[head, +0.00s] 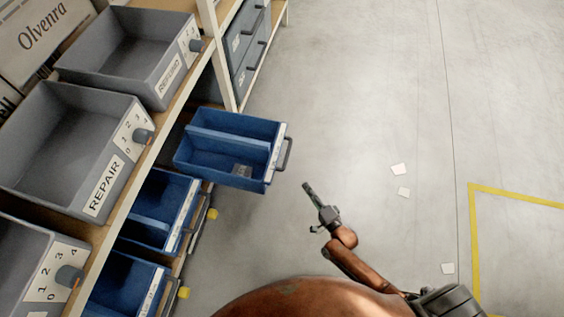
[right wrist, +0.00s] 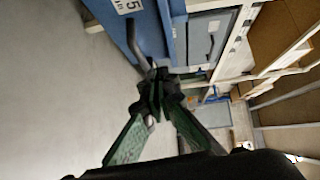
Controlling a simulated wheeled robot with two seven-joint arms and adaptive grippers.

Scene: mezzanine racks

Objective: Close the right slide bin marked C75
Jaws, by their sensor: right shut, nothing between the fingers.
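A blue slide bin (head: 222,170) sticks far out of the rack over the aisle, with a divider inside and a small grey item on its floor. Its dark bar handle (head: 285,154) is on the front face. My right gripper (head: 308,187) is shut and empty, in front of and a little to the right of the handle. In the right wrist view its fingertips (right wrist: 158,76) are close to the end of the handle (right wrist: 137,45); I cannot tell whether they touch. The bin's front label (right wrist: 127,5) shows a 5; the rest is cut off. My left gripper is out of view.
Other blue bins (head: 160,205) sit in the rack below and nearer. Dark drawers (head: 250,45) are beyond.

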